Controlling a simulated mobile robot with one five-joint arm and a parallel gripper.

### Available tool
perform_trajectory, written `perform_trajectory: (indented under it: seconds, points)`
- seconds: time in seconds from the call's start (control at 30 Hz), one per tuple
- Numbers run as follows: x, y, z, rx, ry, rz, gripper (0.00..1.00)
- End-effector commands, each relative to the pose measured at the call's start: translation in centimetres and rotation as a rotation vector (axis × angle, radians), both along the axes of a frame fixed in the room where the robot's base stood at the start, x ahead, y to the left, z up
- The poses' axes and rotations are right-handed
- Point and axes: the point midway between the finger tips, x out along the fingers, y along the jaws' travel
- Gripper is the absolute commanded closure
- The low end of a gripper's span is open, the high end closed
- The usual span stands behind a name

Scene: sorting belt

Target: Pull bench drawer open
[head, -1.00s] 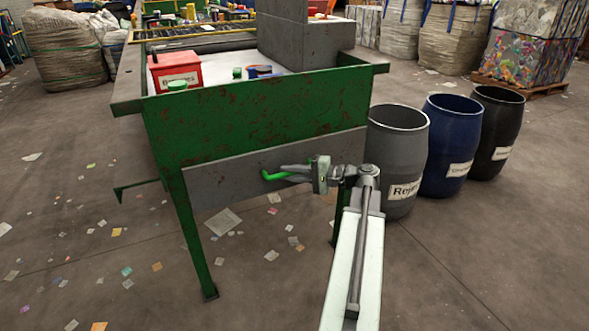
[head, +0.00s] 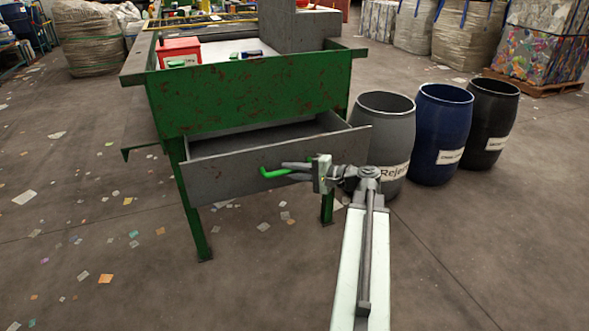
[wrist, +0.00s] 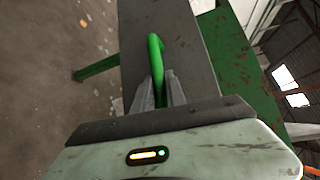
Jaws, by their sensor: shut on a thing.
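The grey bench drawer (head: 230,176) stands part way out of the green bench (head: 250,97) in the head view. A dark gap shows its inside behind the front panel. The drawer's green handle (head: 273,173) is on the front panel. My gripper (head: 290,170) is shut on the handle. In the wrist view, the green handle (wrist: 155,55) runs between my gripper's two grey fingers (wrist: 165,92), and the grey drawer front (wrist: 185,50) lies behind them. The part of the handle between the fingers is partly hidden.
A grey reject barrel (head: 384,135), a blue barrel (head: 440,135) and a black barrel (head: 489,130) stand right of the bench. A red box (head: 180,50) is on the bench top. The floor in front is clear except for scattered paper scraps.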

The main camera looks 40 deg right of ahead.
Motion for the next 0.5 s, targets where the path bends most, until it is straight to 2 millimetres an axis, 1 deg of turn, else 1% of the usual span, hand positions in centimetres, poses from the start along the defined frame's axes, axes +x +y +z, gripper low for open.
perform_trajectory:
  seconds: [0.3, 0.33, 0.37, 0.4, 0.5]
  points:
    - [0.02, 0.46, -0.01, 0.002, 0.000, 0.011, 1.00]
    - [0.02, 0.48, -0.01, 0.002, 0.000, 0.012, 0.75]
    - [0.02, 0.50, 0.00, 0.002, 0.000, 0.012, 0.67]
    - [0.02, 0.48, -0.01, 0.002, 0.000, 0.012, 0.62]
    - [0.01, 0.41, -0.01, 0.001, 0.000, 0.010, 0.62]
